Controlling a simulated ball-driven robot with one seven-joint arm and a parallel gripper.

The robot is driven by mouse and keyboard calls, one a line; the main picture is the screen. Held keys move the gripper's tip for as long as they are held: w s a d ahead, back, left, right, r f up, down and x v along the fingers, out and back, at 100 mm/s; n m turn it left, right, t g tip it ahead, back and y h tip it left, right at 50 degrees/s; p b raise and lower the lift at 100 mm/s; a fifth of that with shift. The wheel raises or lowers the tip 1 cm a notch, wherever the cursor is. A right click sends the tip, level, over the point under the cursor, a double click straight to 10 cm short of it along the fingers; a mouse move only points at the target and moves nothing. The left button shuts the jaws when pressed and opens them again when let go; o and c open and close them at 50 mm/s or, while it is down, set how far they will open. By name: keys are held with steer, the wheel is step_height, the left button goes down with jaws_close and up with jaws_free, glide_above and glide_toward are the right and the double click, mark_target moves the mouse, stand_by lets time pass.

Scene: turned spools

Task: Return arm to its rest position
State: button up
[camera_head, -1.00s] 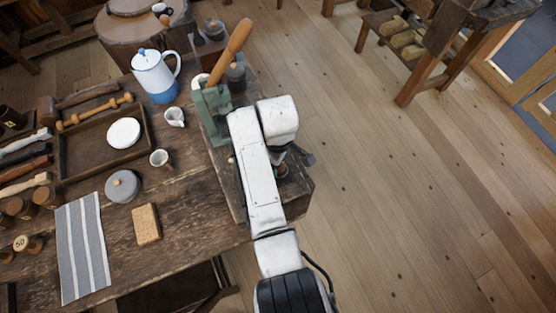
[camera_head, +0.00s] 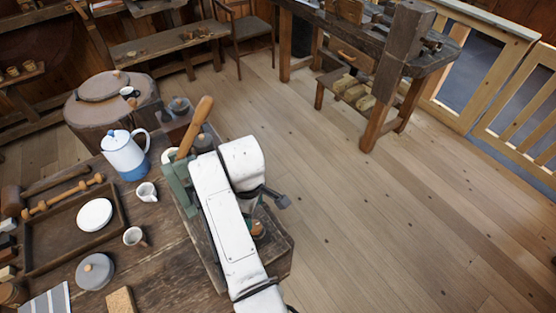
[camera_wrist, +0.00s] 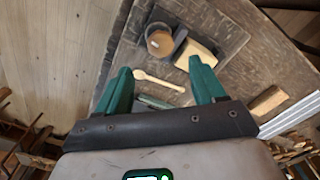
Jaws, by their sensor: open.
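My arm, white, reaches over the corner of the wooden workbench (camera_head: 165,245) in the head view. It hides most of my gripper there. In the wrist view my gripper (camera_wrist: 160,65) shows two green fingers spread apart with nothing held between them. Beyond the fingertips are a pale turned wooden piece (camera_wrist: 158,80), a round brown-topped piece in a dark holder (camera_wrist: 160,42) and a pale wooden block (camera_wrist: 194,60). These lie on a worn wooden surface. I cannot tell how far above them the fingers are.
A green press with a wooden lever (camera_head: 195,125) stands close beside my arm. A white-and-blue pot (camera_head: 124,153), small cups, a tray (camera_head: 48,262) and a lidded grey pot (camera_head: 95,271) stand to the left. The floor (camera_head: 390,220) at right is clear up to another bench.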

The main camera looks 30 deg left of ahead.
steer(key=d+f+m+b, duration=0.1)
steer(key=d+f+m, duration=0.25)
steer(key=d, duration=0.65)
steer(key=d+f+m+b, duration=0.1)
steer(key=d+f+m, duration=0.25)
steer(key=d, duration=0.55)
steer(key=d+f+m+b, duration=0.1)
steer(key=d+f+m, duration=0.25)
steer(key=d, duration=0.65)
steer(key=s+d+r+m+b, duration=0.1)
steer(key=s+d+m, duration=0.4)
steer(key=s+d, duration=0.4)
steer(key=s+d+r+m+t+b, duration=0.1)
steer(key=s+d+m, duration=0.5)
steer(key=s+d, duration=0.4)
steer(key=d, duration=0.5)
steer(key=shift+s+d+r, duration=0.2)
steer(key=shift+d, duration=0.1)
